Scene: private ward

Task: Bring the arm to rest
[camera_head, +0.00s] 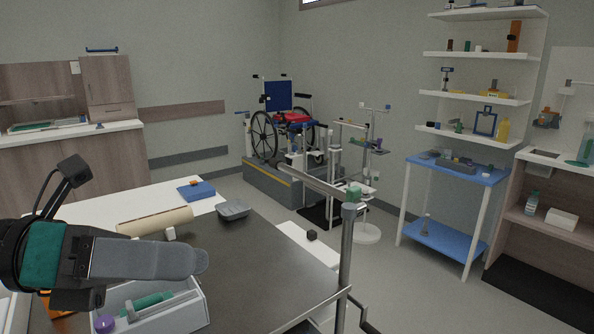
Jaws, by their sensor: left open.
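My left gripper (198,262) comes in from the left edge, with a dark wrist, a green band and long grey fingers pointing right. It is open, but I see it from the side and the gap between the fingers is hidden. No object shows between them. The gripper is in front of and above a white box (203,312) holding a green item (146,304) and a purple item (104,323). It covers part of the view of the box. My right gripper is not in view.
A beige roll (155,221), a grey tray (233,210) and a blue item (197,191) lie beyond the gripper. A metal post (346,250) stands to the right. A wheelchair (282,118), shelves (480,97) and a blue trolley (445,243) are farther off. Open floor lies between.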

